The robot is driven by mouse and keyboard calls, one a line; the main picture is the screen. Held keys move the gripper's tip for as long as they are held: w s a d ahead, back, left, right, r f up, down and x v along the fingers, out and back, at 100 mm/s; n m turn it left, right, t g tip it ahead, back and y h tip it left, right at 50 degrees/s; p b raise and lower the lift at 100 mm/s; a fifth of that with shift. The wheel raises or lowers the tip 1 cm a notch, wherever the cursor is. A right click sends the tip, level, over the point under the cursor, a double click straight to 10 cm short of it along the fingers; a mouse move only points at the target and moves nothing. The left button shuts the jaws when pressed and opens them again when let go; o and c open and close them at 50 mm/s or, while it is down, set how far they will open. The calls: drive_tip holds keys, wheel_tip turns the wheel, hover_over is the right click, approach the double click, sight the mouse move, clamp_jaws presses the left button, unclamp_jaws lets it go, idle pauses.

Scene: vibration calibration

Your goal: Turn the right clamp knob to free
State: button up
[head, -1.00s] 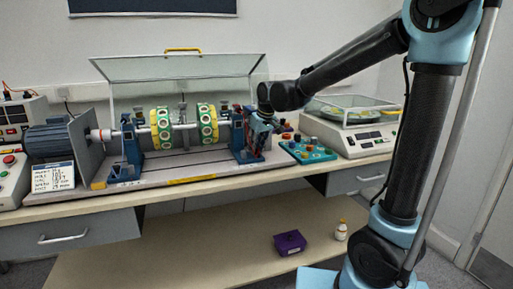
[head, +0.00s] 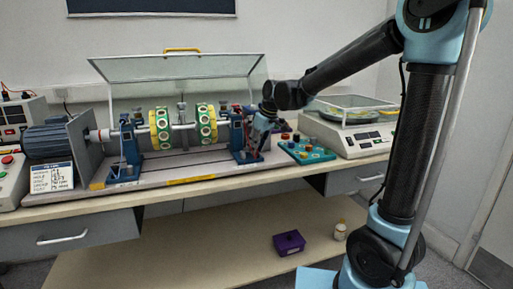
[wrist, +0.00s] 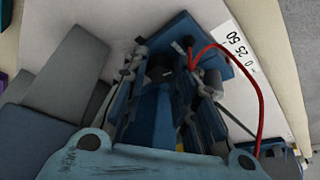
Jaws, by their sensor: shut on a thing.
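The balancing rig holds a shaft with green and yellow discs (head: 205,122) between two blue supports. The right blue support (head: 241,140) is at the right end of the shaft. My gripper (head: 260,133) is beside it on its right, pointing down. In the wrist view, my gripper (wrist: 161,72) has its two fingers on either side of a small dark part, which I take as the right clamp knob (wrist: 159,73), over blue metal. The knob is mostly hidden by the fingers, and its turned position cannot be read.
A red wire (wrist: 255,65) loops close to the right finger, near a white scale plate (wrist: 232,45). A raised clear cover (head: 180,75) stands behind the rig. A teal knob tray (head: 306,152) and a weighing balance (head: 350,130) are to the right.

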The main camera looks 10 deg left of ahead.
drive_tip(key=o, duration=1.1)
drive_tip(key=shift+c, duration=0.2)
drive_tip(key=shift+r, duration=0.15)
drive_tip(key=v, duration=1.1)
drive_tip(key=shift+r, duration=0.3)
drive_tip(key=shift+d, duration=0.2)
